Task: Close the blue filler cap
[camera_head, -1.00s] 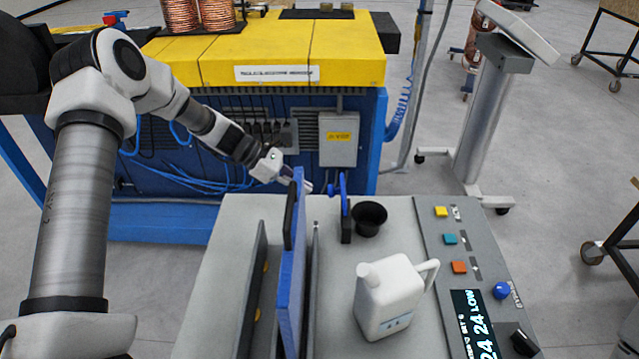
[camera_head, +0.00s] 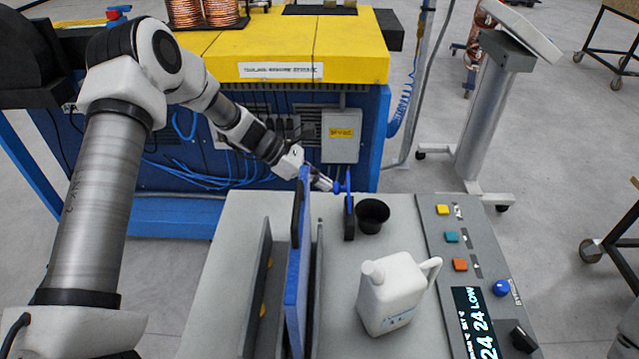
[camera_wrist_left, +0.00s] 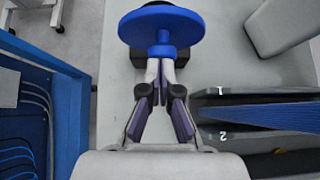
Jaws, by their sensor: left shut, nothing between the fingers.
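The blue filler cap (camera_head: 349,190) stands upright, edge-on, on a black hinge block on the grey console, beside the black round filler opening (camera_head: 372,212). The opening is uncovered. In the left wrist view the blue cap (camera_wrist_left: 160,24) is a wide disc with a short knob facing my gripper. My left gripper (camera_head: 330,184) is just left of the cap, with its fingertips at the knob. In the wrist view the fingertips of my left gripper (camera_wrist_left: 161,68) are together and empty, close against or touching the knob; exact contact is unclear. My right gripper is not seen.
A blue upright panel (camera_head: 298,270) stands in a slot left of the cap, close under my left wrist. A white jug (camera_head: 392,295) stands in front of the opening. Buttons and a display (camera_head: 474,322) lie right. A blue machine with a yellow top (camera_head: 290,50) is behind.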

